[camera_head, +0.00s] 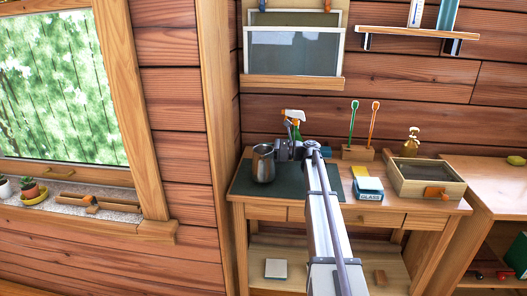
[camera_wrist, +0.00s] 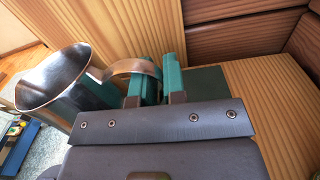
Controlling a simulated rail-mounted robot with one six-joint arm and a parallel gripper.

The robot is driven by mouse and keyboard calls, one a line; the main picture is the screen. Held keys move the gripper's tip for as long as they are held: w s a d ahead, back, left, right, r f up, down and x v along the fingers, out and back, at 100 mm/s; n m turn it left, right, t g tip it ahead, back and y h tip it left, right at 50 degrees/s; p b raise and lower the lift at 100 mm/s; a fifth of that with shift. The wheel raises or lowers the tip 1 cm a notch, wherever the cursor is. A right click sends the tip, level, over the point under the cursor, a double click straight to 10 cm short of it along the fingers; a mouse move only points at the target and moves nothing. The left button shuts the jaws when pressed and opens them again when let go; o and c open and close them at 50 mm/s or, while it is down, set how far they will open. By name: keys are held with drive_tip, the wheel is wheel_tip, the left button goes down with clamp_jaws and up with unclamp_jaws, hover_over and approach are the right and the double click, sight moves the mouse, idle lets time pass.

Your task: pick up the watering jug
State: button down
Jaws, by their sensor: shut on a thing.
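The watering jug is a silvery metal pitcher (camera_head: 263,163) over the left part of the wooden table, above or on a dark green mat (camera_head: 240,184). I cannot tell whether its base touches the mat. In the wrist view the jug (camera_wrist: 48,82) is at the left, its open mouth facing up, with its curved handle reaching right to my fingers. My gripper (camera_head: 285,150) is just right of the jug in the head view. In the wrist view my gripper (camera_wrist: 160,75) has its green fingers shut on the handle. The jug's underside is hidden.
A spray bottle (camera_head: 293,118) stands behind my gripper. A wooden holder (camera_head: 357,153) with a green and an orange stick, a glass box (camera_head: 367,186) and a wooden frame box (camera_head: 427,184) are to the right. A rack (camera_head: 293,82) hangs on the wall above.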

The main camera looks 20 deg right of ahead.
drive_tip(key=shift+r+p, duration=3.55)
drive_tip(key=shift+r, duration=0.45)
